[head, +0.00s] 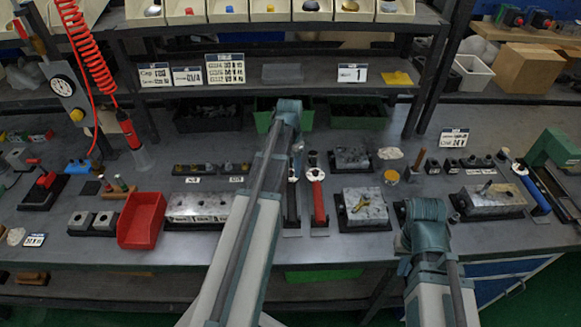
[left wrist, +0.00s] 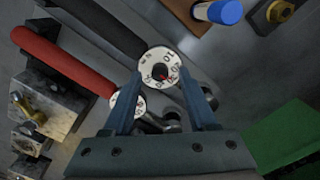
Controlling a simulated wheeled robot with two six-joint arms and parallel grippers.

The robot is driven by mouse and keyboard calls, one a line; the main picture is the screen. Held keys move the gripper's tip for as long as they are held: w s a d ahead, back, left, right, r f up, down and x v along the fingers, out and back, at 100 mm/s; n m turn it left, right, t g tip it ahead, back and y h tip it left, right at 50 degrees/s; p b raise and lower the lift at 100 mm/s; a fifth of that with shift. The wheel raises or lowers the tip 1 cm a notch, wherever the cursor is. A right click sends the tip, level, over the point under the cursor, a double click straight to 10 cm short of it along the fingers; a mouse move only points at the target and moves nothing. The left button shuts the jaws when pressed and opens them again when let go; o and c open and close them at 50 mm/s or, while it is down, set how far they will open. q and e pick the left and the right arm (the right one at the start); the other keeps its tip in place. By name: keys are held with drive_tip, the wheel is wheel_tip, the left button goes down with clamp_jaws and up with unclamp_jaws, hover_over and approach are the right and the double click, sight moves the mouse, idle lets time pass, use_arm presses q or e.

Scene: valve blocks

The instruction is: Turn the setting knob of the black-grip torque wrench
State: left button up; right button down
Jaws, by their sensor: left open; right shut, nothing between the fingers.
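The black-grip torque wrench (head: 291,203) lies on the bench, partly hidden behind my left arm in the head view. In the left wrist view its black grip (left wrist: 103,25) runs to the upper left, and its white numbered setting knob (left wrist: 158,66) lies between my fingertips. My left gripper (left wrist: 161,72) is open, one finger on each side of the knob; I cannot tell whether either touches it. In the head view my left gripper (head: 298,150) is mostly hidden by its arm. My right gripper (head: 428,212) is shut and empty at the bench's front right, its fingers hard to see.
A red-grip wrench (head: 319,203) lies right beside the black one; its white dial (left wrist: 127,103) is close to my left finger. A metal block with a brass fitting (head: 365,206) stands further right. A red bin (head: 142,220) stands left. A green bin (head: 358,115) stands behind.

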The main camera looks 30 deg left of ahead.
sight(291, 172)
use_arm(q)
wheel_tip(291, 172, up, 13)
drive_tip(key=p, duration=1.2)
drive_tip(key=shift+a, duration=0.15)
drive_tip(key=s+d+f, duration=0.1)
drive_tip(key=s+d, duration=0.4)
drive_tip(key=d, duration=0.5)
drive_tip(key=s+d+f+y+b, duration=0.1)
drive_tip(key=s+d, duration=0.5)
drive_tip(key=d, duration=0.4)
drive_tip(key=s+d+m+b, duration=0.1)
drive_tip(key=s+d, duration=0.4)
drive_tip(key=d, duration=0.5)
drive_tip(key=shift+s+d+f, duration=0.25)
drive_tip(key=shift+d+f, duration=0.1)
drive_tip(key=shift+f, duration=0.05)
